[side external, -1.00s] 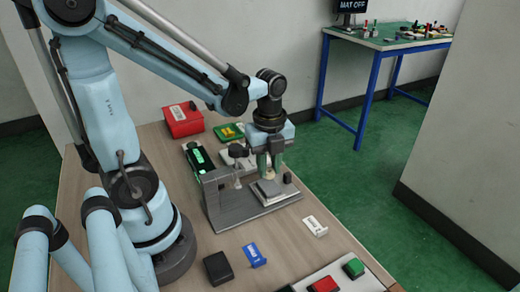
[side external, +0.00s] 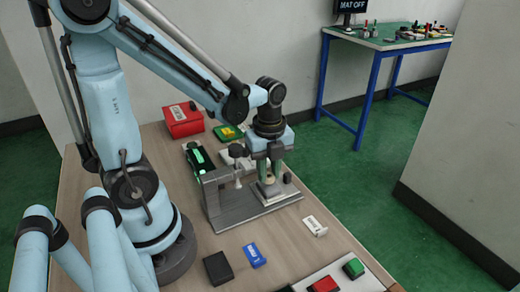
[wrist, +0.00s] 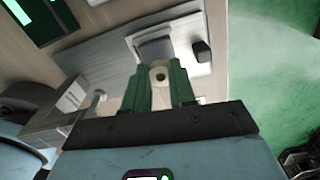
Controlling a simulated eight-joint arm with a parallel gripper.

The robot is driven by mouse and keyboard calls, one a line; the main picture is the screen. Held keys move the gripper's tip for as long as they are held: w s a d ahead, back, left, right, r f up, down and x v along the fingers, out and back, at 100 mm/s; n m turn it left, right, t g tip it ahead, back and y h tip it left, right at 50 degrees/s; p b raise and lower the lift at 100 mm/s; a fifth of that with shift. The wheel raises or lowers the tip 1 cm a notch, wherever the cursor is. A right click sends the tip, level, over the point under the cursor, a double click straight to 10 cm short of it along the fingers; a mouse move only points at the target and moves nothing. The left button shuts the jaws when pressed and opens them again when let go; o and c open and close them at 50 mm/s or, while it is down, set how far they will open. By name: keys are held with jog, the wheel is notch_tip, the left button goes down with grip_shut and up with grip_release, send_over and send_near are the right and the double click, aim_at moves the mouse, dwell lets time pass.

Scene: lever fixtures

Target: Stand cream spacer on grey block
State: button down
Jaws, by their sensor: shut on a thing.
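The cream spacer (wrist: 159,73) shows between the green fingers of my gripper (wrist: 166,75) in the wrist view, with a dark hole in its end. My gripper (side external: 270,176) is shut on it and points down over the grey block (side external: 266,190) on the fixture in the side view. The spacer (side external: 270,180) is partly hidden by the fingers. Its lower end is at or just above the block; I cannot tell whether they touch. The block also shows in the wrist view (wrist: 155,48), just beyond the spacer.
The grey lever fixture (side external: 228,209) has an upright plate left of the block. A small black knob (side external: 287,178) stands right beside the block. A red box (side external: 183,120), blue part (side external: 254,256), black box (side external: 218,268) and white tag (side external: 315,226) lie around it.

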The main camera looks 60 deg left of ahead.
jog(key=shift+f, duration=0.6)
jog(key=shift+c, duration=1.9)
grip_release()
jog(key=shift+w, duration=0.1)
jog(key=shift+r, duration=3.5)
